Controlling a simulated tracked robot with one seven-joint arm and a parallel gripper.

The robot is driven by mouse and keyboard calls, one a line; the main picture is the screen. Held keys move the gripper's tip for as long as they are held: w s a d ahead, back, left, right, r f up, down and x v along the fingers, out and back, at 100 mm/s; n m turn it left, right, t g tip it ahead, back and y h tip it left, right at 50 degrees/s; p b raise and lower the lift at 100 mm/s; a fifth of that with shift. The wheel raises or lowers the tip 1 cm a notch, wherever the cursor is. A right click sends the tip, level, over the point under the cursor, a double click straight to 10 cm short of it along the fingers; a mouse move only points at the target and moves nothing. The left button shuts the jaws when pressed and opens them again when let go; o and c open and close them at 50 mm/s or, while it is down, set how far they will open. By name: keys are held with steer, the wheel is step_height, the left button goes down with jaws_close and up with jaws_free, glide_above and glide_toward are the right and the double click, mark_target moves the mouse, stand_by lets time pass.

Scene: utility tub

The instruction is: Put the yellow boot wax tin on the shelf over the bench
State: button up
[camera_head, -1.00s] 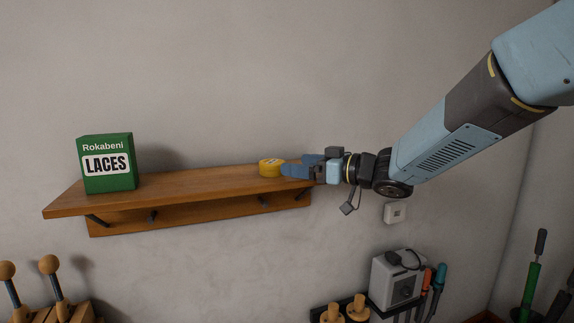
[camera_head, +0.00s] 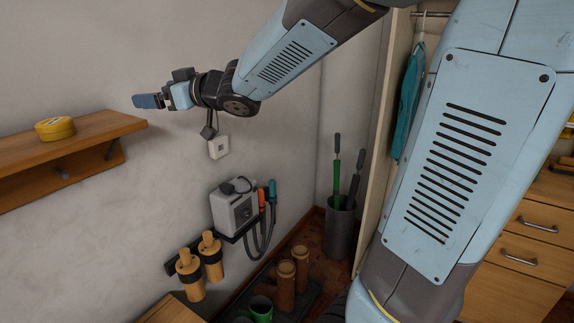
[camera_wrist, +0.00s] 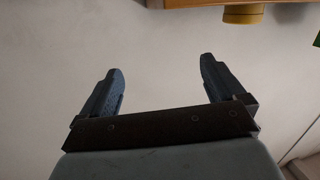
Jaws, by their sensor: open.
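The yellow boot wax tin (camera_head: 55,128) rests flat on the wooden shelf (camera_head: 98,126), near the shelf's right end. My gripper (camera_head: 148,101) is open and empty, to the right of the tin and apart from it, just past the shelf's right end. In the wrist view, the two blue fingers of my gripper (camera_wrist: 159,92) are spread with only wall between them. The tin (camera_wrist: 243,14) also shows at the top of the wrist view, with part of the shelf edge (camera_wrist: 190,3) beside it.
A grey box (camera_head: 234,208) with hoses hangs on the wall below my arm, beside wooden-handled pieces (camera_head: 188,275). A grey bin (camera_head: 341,232) with green-handled tools stands in the corner. An open cabinet with a teal garment (camera_head: 407,103) and drawers (camera_head: 510,250) are at the right.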

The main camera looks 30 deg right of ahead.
steer(key=s+d+f+m+h, duration=0.1)
steer(key=s+d+m+h, duration=0.3)
steer(key=d, duration=0.4)
steer(key=s+d+f+m+h, duration=0.2)
steer(key=s+d+m+h, duration=0.1)
steer(key=d+h, duration=0.5)
steer(key=s+d+f+m+g, duration=0.1)
steer(key=s+f+g, duration=0.2)
steer(key=s, duration=0.6)
steer(key=s+d+f+m+g, duration=0.1)
steer(key=s+d+f+g, duration=0.1)
steer(key=s, duration=0.7)
step_height(320, 180, down, 3)
steer(key=shift+s+r+m+g+y, duration=0.2)
steer(key=shift+s+m+g+y, duration=0.1)
steer(key=shift+g, duration=0.5)
steer(key=shift+w+a, duration=0.1)
